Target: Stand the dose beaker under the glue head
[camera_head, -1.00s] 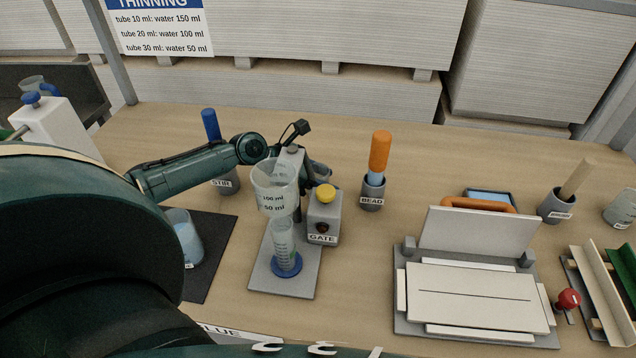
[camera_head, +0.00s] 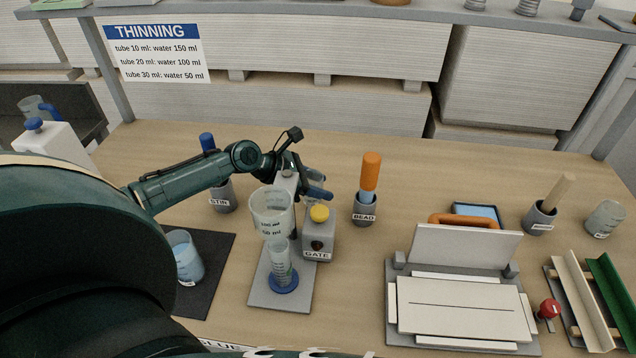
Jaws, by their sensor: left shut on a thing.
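My left gripper (camera_head: 316,186) reaches in from the left and is above the table, behind the grey post of the measuring stand. A clear cup (camera_head: 272,212) marked 100 ml and 50 ml is on the stand, above a graduated tube (camera_head: 281,259) with a blue foot. A label reading GLUE (camera_head: 222,345) shows at the bottom edge. I cannot make out a glue head. My right gripper is not in view.
A GATE box (camera_head: 319,237) with a yellow button is beside the tube. A beaker (camera_head: 187,258) stands on a black mat, left. STIR (camera_head: 222,195) and BEAD (camera_head: 365,210) holders stand behind. A grey jig (camera_head: 460,300) fills the right front; another beaker (camera_head: 605,218) is far right.

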